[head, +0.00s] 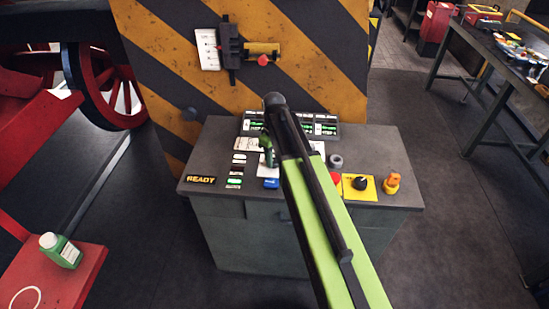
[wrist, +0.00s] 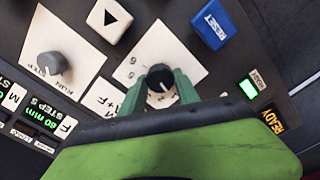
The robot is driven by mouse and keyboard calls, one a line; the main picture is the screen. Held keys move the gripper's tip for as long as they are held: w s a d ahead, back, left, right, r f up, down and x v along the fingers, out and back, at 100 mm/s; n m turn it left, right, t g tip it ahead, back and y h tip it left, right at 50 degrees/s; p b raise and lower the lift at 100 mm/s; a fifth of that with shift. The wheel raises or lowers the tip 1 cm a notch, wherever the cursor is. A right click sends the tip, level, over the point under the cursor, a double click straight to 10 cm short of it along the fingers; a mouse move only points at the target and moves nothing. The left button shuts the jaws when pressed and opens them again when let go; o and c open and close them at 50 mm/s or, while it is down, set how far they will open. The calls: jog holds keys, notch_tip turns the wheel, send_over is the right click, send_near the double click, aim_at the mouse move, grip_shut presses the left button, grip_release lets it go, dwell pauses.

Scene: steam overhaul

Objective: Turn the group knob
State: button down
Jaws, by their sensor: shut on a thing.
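The knob I take to be the group knob (wrist: 160,72) is small, dark and round, with a pale pointer line. It stands on a white plate (wrist: 170,45) with printed numerals, partly hidden by my gripper. In the wrist view my gripper (wrist: 160,84) has a green finger on each side of this knob and is shut on it. In the head view my gripper (head: 267,150) is over the left middle of the grey console (head: 300,215). My arm hides part of the panel there, and I cannot make out the knob.
A blue RESET button (wrist: 209,24) and a grey RUN/STEP knob (wrist: 50,63) are close by. The console also carries a black knob on a yellow plate (head: 373,190), an orange beacon-like piece (head: 392,182) and a READY sign (head: 201,180). A striped panel (head: 300,60) rises behind.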

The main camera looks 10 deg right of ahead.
aim_at(274, 161)
jog(key=shift+s, duration=0.15)
jog(key=c, duration=0.9)
grip_release()
notch_tip(274, 161, up, 17)
jog(key=p, duration=1.7)
jog(key=shift+r, duration=0.2)
